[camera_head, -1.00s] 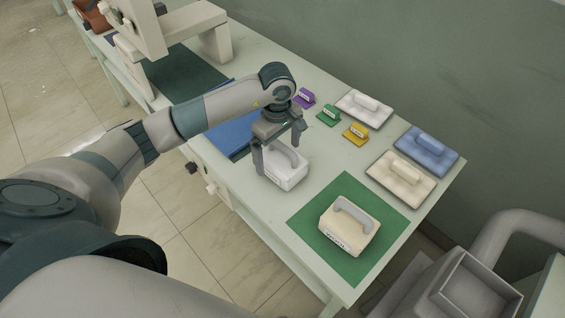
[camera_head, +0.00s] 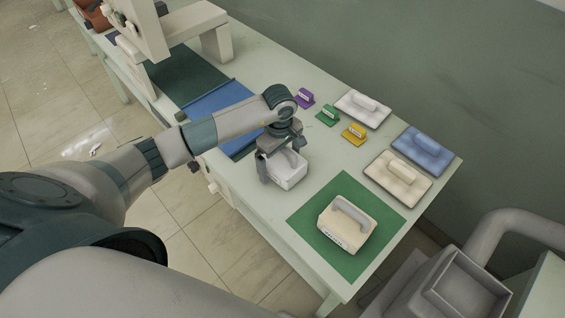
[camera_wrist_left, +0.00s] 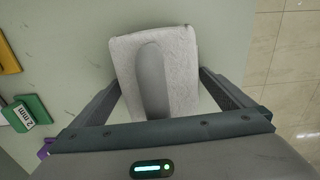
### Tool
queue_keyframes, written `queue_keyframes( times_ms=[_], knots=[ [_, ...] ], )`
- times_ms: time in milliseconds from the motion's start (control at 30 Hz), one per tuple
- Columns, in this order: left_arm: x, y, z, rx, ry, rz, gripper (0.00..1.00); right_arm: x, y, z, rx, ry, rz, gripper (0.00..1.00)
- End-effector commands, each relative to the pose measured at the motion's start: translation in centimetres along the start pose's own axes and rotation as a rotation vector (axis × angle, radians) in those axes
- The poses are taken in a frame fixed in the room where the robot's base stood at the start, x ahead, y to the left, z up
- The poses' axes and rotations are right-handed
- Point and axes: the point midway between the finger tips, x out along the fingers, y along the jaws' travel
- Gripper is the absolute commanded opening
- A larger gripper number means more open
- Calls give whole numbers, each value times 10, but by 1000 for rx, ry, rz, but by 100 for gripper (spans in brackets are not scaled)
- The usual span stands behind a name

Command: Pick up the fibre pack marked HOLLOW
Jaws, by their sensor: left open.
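A white pack (camera_head: 289,177) with a grey handle stands on the table under my left gripper (camera_head: 282,164). In the left wrist view the white pack (camera_wrist_left: 186,52) lies between the two open fingers, its grey handle (camera_wrist_left: 152,80) running lengthwise. The fingers straddle it, and I cannot tell whether they touch it. No label on this pack is readable from here. A cream pack (camera_head: 355,234) with a grey handle sits on the green mat (camera_head: 305,220); its front label is too small to read surely. My right gripper is not in view.
Small purple (camera_head: 305,97), green (camera_head: 327,115) and yellow (camera_head: 354,134) blocks stand behind the gripper. White (camera_head: 350,105), blue (camera_head: 425,150) and cream (camera_head: 385,180) pads with handles lie along the wall side. A blue mat (camera_head: 208,108) lies left, partly behind my arm.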

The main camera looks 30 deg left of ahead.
Motion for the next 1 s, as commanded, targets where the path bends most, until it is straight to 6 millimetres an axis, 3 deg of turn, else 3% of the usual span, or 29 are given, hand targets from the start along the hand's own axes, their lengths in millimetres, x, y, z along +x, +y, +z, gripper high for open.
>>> queue_keyframes(
  times_ms=[67, 100, 267, 300, 733, 1000],
  knots=[
    [0, 0, 0, 0, 0, 0, 100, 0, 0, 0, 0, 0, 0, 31],
    [0, 0, 0, 0, 0, 0, 95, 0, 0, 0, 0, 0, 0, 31],
    [0, 0, 0, 0, 0, 0, 57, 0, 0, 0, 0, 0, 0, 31],
    [0, 0, 0, 0, 0, 0, 54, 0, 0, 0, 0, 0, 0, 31],
    [-6, 1, -1, 1, 0, 3, 54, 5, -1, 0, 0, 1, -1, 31],
    [-39, 1, -1, 2, 3, 6, 54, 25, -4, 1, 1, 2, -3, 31]
  ],
)
